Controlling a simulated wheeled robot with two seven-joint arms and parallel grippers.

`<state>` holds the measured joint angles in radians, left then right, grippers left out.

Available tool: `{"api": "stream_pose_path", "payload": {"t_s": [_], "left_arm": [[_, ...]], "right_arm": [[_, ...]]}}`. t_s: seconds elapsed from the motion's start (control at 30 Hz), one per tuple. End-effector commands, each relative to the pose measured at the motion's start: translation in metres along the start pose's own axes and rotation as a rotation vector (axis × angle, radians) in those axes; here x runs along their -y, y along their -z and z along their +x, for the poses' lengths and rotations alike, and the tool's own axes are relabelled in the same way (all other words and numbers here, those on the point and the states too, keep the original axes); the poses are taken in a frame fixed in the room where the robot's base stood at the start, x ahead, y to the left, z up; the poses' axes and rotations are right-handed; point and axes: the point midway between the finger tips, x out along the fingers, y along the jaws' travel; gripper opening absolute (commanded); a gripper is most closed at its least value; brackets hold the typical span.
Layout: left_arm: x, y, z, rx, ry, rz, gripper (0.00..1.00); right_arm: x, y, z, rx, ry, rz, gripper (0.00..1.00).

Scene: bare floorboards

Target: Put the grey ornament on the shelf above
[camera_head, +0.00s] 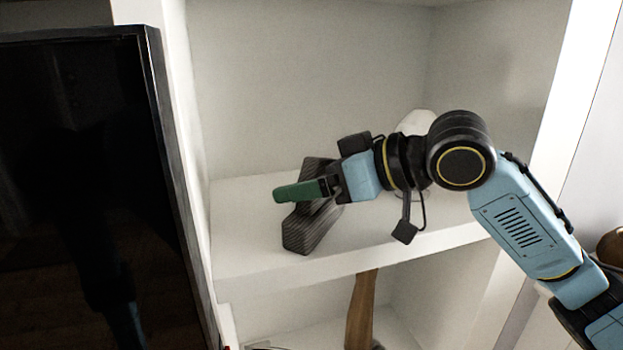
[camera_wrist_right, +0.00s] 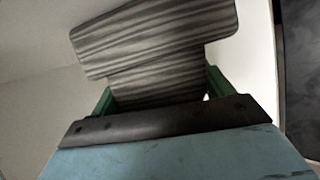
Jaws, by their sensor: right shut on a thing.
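The grey ornament (camera_head: 308,232) is a striped, blocky piece at the upper white shelf (camera_head: 250,255), left of its middle. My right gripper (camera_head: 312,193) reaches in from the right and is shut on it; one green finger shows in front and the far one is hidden. In the right wrist view the ornament (camera_wrist_right: 155,40) stands between the two green fingers (camera_wrist_right: 160,92), its wider part beyond them. I cannot tell whether its underside touches the shelf board. My left gripper is not in view.
A black-framed dark screen (camera_head: 90,180) stands close on the left. A white rounded object (camera_head: 417,121) is partly hidden behind my right wrist. A brown wooden piece (camera_head: 361,310) stands in the compartment below. A brown round object (camera_head: 611,246) is at the right edge. The shelf's back left is clear.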

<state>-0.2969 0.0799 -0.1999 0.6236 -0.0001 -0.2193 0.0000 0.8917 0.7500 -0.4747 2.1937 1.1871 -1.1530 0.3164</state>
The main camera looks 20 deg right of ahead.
Motion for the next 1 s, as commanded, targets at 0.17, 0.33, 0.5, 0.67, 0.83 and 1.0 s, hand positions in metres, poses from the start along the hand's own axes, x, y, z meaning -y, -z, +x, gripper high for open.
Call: {"api": "stream_pose_path", "payload": {"t_s": [0.17, 0.33, 0.5, 0.67, 0.83, 1.0], "left_arm": [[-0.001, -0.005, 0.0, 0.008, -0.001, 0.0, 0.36], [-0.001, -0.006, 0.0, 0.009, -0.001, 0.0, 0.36], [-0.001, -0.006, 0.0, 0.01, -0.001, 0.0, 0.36], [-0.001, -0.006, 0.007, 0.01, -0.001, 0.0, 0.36], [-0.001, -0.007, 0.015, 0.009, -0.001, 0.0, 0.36], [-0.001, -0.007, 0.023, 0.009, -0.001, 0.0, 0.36]], "right_arm": [[0.0, -0.002, 0.001, 0.001, 0.0, 0.0, 0.95], [0.0, -0.002, 0.001, 0.001, 0.0, 0.0, 1.0], [0.0, 0.001, -0.002, 0.0, -0.001, 0.0, 1.0], [-0.001, -0.001, -0.024, 0.001, -0.004, -0.002, 1.0], [-0.001, -0.001, -0.062, 0.001, -0.006, -0.003, 1.0], [-0.001, -0.001, -0.095, 0.002, -0.005, -0.001, 1.0]]}}
